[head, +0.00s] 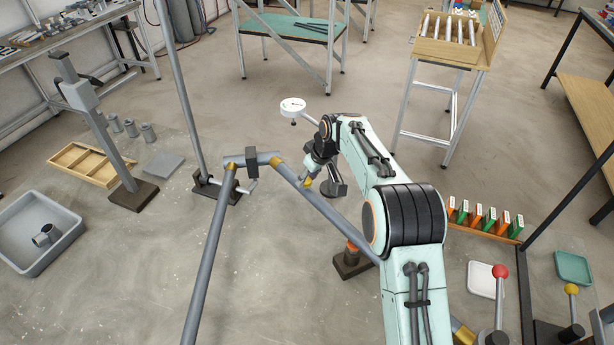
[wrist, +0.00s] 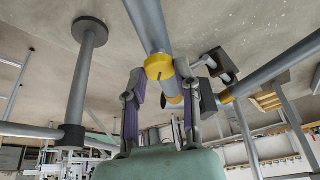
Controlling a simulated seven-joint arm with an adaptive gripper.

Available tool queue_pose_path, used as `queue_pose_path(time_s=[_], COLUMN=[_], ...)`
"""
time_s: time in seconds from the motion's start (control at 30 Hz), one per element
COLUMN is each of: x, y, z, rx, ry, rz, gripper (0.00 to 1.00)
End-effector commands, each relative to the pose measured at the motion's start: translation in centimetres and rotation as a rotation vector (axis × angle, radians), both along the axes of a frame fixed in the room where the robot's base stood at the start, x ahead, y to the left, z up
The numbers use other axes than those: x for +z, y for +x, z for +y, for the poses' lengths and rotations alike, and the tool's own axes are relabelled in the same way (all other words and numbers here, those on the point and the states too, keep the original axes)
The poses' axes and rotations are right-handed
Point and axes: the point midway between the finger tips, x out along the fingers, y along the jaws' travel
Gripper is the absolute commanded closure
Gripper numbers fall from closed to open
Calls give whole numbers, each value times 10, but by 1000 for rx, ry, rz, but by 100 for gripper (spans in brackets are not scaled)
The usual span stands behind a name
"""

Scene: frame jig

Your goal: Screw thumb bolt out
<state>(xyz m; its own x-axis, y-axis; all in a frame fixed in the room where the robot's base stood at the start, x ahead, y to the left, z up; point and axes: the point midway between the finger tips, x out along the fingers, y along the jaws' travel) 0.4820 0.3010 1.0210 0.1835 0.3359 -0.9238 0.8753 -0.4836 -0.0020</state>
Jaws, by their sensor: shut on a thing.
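I cannot tell for sure which part is the thumb bolt.
A dial gauge (head: 293,106) on a stand is just behind my gripper. A post on a dark base (head: 216,189) stands left of the corner. A dark support with an orange top (head: 352,260) is under the tube. A grey bin (head: 40,265) lies far left.

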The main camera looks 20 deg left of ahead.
Motion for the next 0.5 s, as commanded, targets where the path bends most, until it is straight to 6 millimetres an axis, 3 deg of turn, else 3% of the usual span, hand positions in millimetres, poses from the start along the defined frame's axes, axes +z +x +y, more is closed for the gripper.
queue_pose_path(time_s=[0.5], x=[-2], y=[4], z=[-1], rx=[454], ry=[3], rz=[1], gripper=[100])
